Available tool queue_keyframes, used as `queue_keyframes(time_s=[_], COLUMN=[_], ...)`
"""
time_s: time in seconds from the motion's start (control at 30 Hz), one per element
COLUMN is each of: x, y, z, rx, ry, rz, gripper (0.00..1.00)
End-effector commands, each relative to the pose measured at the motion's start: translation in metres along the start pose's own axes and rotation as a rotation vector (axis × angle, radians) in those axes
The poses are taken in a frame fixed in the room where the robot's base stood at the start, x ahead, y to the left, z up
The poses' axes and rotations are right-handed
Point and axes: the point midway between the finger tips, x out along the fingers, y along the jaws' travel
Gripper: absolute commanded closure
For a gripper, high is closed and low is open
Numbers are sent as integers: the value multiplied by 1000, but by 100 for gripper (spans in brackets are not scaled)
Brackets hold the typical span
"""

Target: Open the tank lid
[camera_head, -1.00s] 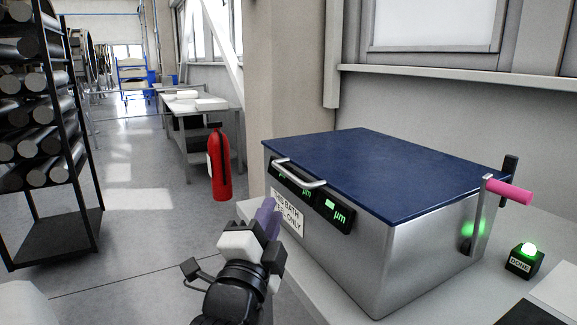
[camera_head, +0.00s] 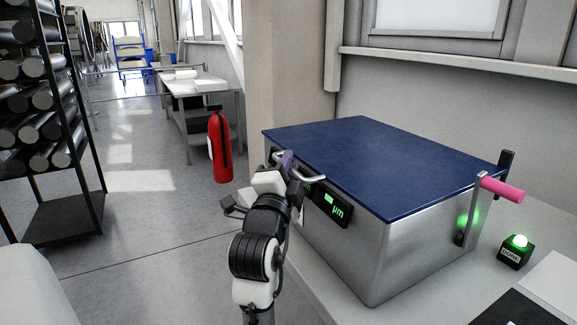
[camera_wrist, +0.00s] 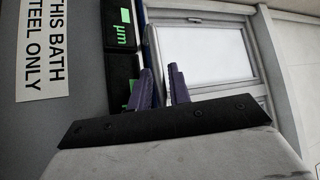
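The steel tank (camera_head: 400,245) stands on a bench at the right, with its flat blue lid (camera_head: 365,155) down on top. A silver bar handle (camera_head: 312,179) runs along the lid's front edge. My gripper (camera_head: 287,161) is at the handle's left end in the head view and partly hides it. In the wrist view, the two purple fingertips (camera_wrist: 162,85) stand apart, with a silver strip, apparently the handle (camera_wrist: 153,50), by the gap between them. Whether they touch it is unclear. The tank's label (camera_wrist: 42,45) and green displays (camera_wrist: 122,30) show beside the fingers.
A pink-gripped lever (camera_head: 502,190) stands at the tank's right side. A lit green button box (camera_head: 516,252) sits on the bench to its right. A red fire extinguisher (camera_head: 220,148) stands behind left, and a dark rack (camera_head: 55,205) is at the far left.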

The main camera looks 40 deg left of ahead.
Motion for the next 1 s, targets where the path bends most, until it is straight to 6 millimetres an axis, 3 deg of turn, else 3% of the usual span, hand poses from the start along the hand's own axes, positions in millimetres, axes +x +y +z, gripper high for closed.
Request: queue_keyframes(time_s=[0.07, 0.2, 0.63, 0.83, 1.0], x=[0, 0, 1, 8, 22], y=[0, 0, -6, -30, -68], z=[0, 0, -1, -8, -21], rx=[0, 0, 6, 45, 112], ry=[0, 0, 0, 0, 1], rz=[0, 0, 4, 40, 103], gripper=[81, 99, 100, 100, 100])
